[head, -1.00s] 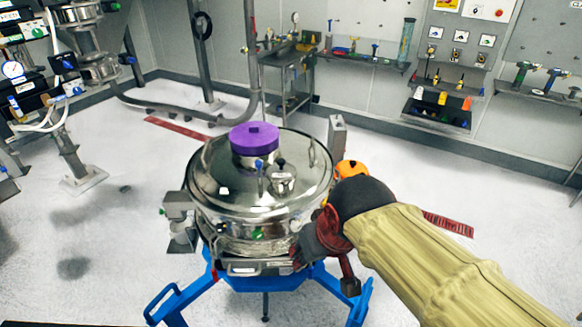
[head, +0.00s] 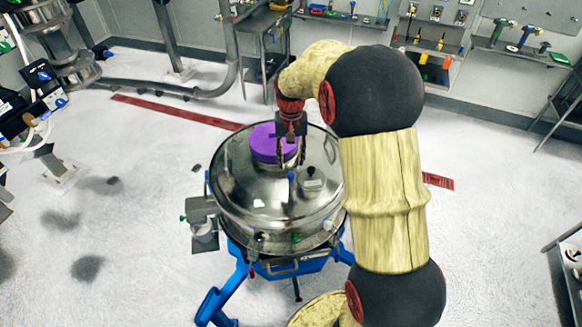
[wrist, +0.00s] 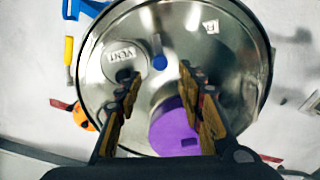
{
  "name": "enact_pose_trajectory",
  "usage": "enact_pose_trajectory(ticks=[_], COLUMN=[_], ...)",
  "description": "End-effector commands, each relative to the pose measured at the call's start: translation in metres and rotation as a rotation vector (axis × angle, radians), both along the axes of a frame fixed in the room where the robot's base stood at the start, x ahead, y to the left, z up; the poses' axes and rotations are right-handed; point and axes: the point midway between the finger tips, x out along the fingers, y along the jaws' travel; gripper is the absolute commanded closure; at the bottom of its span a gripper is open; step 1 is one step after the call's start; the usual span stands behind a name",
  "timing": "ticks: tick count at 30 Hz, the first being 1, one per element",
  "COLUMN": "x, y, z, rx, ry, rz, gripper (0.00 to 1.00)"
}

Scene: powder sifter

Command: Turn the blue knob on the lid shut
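The sifter's round steel lid (head: 250,185) fills the middle of the head view and also shows in the wrist view (wrist: 115,30). The small blue knob (head: 291,176) stands on the lid in front of the purple cap (head: 265,143). In the wrist view the blue knob (wrist: 160,62) lies between and beyond my fingertips, near the purple cap (wrist: 172,133). My gripper (wrist: 158,85) is open, pointing down over the lid. In the head view my gripper (head: 291,160) hangs beside the purple cap, partly covering it. No contact with the knob shows.
A round vent fitting (wrist: 124,57) marked VENT stands on the lid left of the knob in the wrist view. The sifter stands on a blue frame (head: 240,275). A tool cart (head: 265,50) and wall shelves stand behind. Open floor lies to the left.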

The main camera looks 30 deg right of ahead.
Motion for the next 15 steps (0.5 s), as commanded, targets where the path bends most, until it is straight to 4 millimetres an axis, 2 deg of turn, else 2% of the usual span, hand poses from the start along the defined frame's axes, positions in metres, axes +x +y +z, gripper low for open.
enact_pose_trajectory(ticks=[9, 15], x=[-0.001, -0.001], y=[0.001, 0.001], z=[-0.047, -0.067], rx=[0.001, 0.0], ry=[0.003, 0.0], rz=[0.001, 0.001], gripper=[0.62, 0.62])
